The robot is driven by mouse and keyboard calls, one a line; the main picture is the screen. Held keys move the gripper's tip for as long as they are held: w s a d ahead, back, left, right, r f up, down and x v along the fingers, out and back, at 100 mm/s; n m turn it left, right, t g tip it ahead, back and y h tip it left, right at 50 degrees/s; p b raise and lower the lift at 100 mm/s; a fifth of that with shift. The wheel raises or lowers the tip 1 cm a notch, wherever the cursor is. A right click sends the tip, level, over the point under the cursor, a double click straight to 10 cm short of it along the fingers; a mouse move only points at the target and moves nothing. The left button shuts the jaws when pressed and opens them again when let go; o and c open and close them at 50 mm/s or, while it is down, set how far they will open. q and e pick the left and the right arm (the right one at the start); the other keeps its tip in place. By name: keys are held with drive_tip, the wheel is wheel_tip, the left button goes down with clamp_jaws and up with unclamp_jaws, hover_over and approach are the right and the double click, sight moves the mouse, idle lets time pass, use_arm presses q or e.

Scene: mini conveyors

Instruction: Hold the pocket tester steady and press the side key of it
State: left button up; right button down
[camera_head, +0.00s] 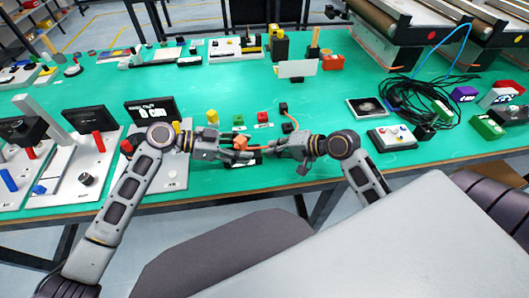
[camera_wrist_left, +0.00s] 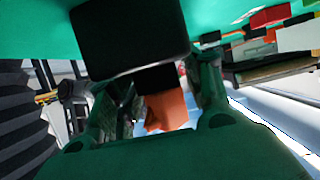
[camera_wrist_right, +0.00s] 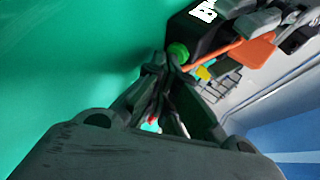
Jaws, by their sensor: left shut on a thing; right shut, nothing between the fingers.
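The pocket tester appears to be the black body with an orange part (camera_head: 240,143) between my two grippers over the table's front edge. My left gripper (camera_head: 232,150) is shut on it. In the left wrist view its black block (camera_wrist_left: 130,35) fills the top, with orange (camera_wrist_left: 165,112) between the fingers. In the right wrist view the black body (camera_wrist_right: 190,32) carries a white mark and a green round key (camera_wrist_right: 178,52) on its side. My right gripper (camera_wrist_right: 163,68) is shut and empty, its tips close to that key; whether they touch, I cannot tell. The tester's far side is hidden.
The green table (camera_head: 340,100) holds small coloured blocks behind the grippers, including a green one (camera_head: 238,120). A panel with buttons (camera_head: 392,137) and a coil of black cable (camera_head: 415,105) lie to the right. Boards with displays stand left. Conveyors (camera_head: 400,30) are at the back right.

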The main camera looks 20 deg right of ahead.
drive_tip(key=shift+d, duration=0.1)
drive_tip(key=shift+s+d, duration=0.25)
drive_tip(key=shift+d, duration=0.4)
drive_tip(key=shift+d, duration=0.1)
drive_tip(key=shift+s+d, duration=0.25)
drive_tip(key=shift+d, duration=0.55)
drive_tip(key=shift+s+d, duration=0.2)
drive_tip(key=shift+d, duration=0.55)
drive_tip(key=shift+s+d, duration=0.25)
drive_tip(key=shift+d, duration=0.55)
use_arm(q)
drive_tip(key=o, duration=1.3)
drive_tip(key=shift+c, duration=0.2)
drive_tip(key=v, duration=1.2)
